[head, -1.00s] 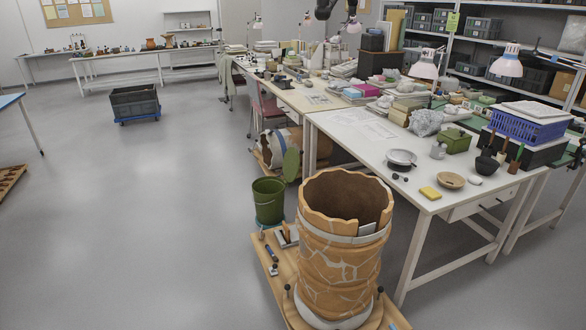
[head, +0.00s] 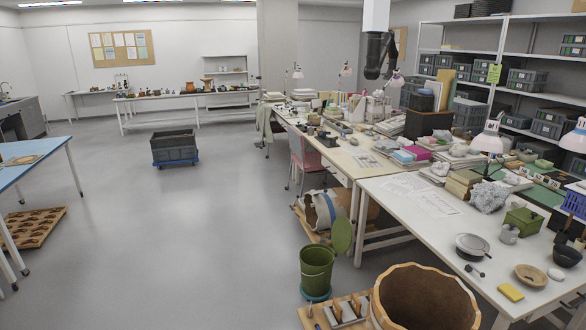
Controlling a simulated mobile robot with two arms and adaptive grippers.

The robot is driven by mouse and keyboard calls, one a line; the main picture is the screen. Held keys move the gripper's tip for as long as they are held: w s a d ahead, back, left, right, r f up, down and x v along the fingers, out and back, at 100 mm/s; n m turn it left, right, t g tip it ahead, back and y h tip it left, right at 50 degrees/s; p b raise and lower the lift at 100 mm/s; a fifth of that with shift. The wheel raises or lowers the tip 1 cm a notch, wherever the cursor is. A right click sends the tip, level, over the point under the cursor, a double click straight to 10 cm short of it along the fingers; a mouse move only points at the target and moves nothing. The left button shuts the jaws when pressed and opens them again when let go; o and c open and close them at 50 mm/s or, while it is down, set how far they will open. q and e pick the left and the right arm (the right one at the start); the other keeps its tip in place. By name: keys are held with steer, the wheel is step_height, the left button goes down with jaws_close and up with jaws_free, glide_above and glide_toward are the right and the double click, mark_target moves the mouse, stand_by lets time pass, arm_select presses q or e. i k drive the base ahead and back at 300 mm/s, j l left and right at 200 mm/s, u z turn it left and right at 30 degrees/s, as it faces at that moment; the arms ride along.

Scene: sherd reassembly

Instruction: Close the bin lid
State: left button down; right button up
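The green bin (head: 316,272) stands on the floor at the lower middle of the head view, on a blue-green base. Its round green lid (head: 341,235) is open, standing nearly upright above the right back side of the rim. The bin's inside shows partly as a dark opening. Neither of my grippers is in view.
A large cracked clay vessel (head: 425,300) stands close to the bin at lower right, by a wooden board (head: 305,318) with tools. A long white worktable (head: 385,215) runs along the right. A grey crate (head: 174,147) sits on a blue dolly. The floor left of the bin is clear.

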mark_target(342, 233)
steer(key=i+j+u, duration=0.15)
steer(key=i+j, duration=0.15)
steer(key=i, duration=0.25)
steer(key=i+j+u, duration=0.15)
steer(key=i, duration=0.4)
steer(key=i+j+u, duration=0.1)
steer(key=i+j, duration=0.15)
steer(key=i, duration=0.3)
steer(key=i+j+u, duration=0.15)
steer(key=i, duration=0.4)
steer(key=i+z, duration=0.1)
steer(key=i, duration=0.9)
steer(key=i+j, duration=0.15)
steer(key=i, duration=0.85)
steer(key=i+z, duration=0.3)
steer(key=z, duration=0.15)
steer(key=i+z, duration=0.6)
steer(key=z, duration=0.25)
steer(key=i+j+z, duration=0.25)
steer(key=z, duration=0.2)
